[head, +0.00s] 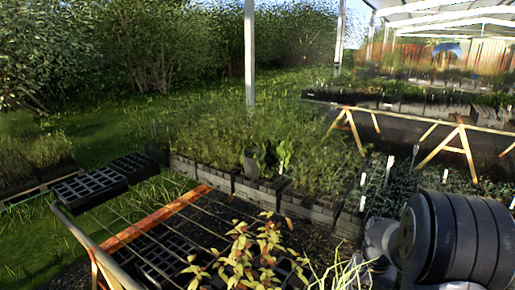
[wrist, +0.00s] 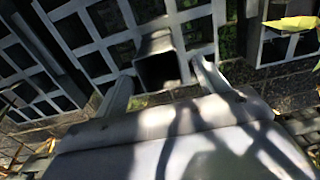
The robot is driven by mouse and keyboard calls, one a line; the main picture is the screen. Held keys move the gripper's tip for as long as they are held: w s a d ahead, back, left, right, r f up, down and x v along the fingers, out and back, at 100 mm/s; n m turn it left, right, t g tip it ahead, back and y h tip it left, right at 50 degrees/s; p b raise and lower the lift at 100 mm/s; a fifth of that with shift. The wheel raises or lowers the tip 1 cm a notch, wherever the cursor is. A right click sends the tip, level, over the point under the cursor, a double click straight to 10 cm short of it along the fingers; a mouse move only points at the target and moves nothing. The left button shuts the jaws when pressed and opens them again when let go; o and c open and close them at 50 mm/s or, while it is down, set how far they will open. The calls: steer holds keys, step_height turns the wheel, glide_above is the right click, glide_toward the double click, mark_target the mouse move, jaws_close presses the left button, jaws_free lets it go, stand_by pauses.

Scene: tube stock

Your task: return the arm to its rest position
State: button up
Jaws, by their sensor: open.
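My gripper (wrist: 161,72) shows in the wrist view with its two pale fingers spread open. A dark, empty square tube (wrist: 156,44) lies between and beyond the fingertips, over or in a grey lattice tray (wrist: 84,42). A gap shows on each side of the tube, so the fingers do not appear to grip it. My arm, a dark ribbed link, fills the lower right of the head view. The gripper itself is not visible there.
In the head view, a leafy plant (head: 256,258) stands at the front of the wire bench. Black empty cell trays (head: 90,186) sit at the left, and another (head: 168,256) lies low centre. Crates of seedlings (head: 250,190) line the back. A raised bench (head: 420,110) stands behind right.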

step_height(320, 180, up, 7)
steer(key=p, duration=0.4)
steer(key=shift+r, duration=0.15)
steer(key=shift+s+a, duration=0.1)
steer(key=shift+a, duration=0.05)
